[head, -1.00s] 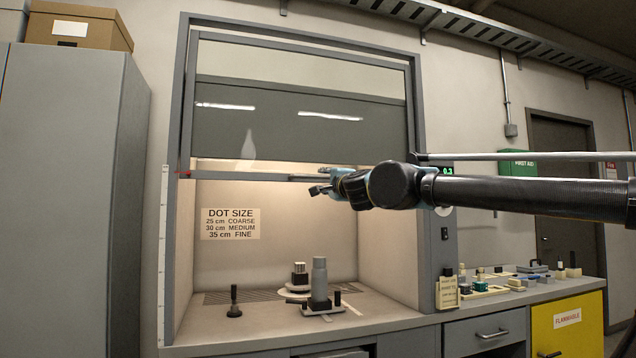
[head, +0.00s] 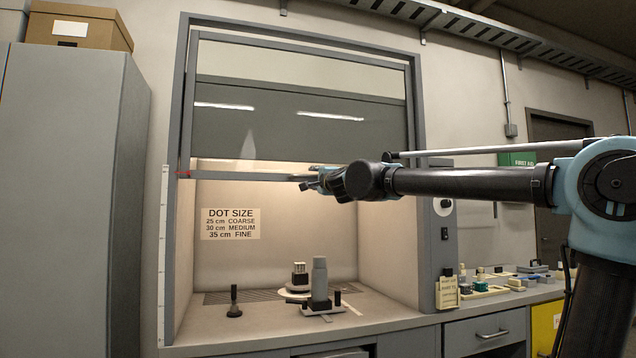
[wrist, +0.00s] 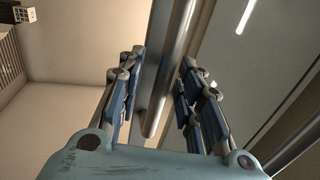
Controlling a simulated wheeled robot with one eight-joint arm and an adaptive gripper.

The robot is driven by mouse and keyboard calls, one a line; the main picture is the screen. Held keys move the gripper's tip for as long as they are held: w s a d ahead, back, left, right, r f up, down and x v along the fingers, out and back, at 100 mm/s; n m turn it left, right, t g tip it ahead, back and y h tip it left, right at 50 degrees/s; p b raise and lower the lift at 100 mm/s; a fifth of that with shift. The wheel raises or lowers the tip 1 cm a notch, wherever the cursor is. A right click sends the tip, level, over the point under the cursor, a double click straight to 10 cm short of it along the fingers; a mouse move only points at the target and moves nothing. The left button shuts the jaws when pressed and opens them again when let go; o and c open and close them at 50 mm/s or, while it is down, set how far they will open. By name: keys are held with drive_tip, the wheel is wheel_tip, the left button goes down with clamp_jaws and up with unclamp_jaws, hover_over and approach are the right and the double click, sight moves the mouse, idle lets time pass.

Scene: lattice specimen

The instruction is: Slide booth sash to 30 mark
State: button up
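The booth sash (head: 290,125) is a framed dark glass panel, raised over the upper part of the booth opening. Its bottom rail (head: 240,177) carries a red pointer (head: 184,173) at the left, near the top of a pale vertical scale (head: 163,250). The scale's numbers are too small to read. My gripper (head: 306,182) is at the rail's right half. In the wrist view the fingers of my gripper (wrist: 160,88) stand open on both sides of a round metal bar (wrist: 155,105), with gaps visible; firm contact cannot be seen.
A sign (head: 231,223) on the booth's back wall lists 25 cm coarse, 30 cm medium, 35 cm fine. A grey cylinder on a stand (head: 320,282) and a small black knobbed post (head: 234,302) stand on the booth floor.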

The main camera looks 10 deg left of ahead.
clamp_jaws()
wheel_tip(320, 180, down, 20)
idle(0.8)
unclamp_jaws()
drive_tip(key=v, duration=1.2)
drive_tip(key=shift+w+d, duration=0.1)
drive_tip(key=shift+d, duration=0.05)
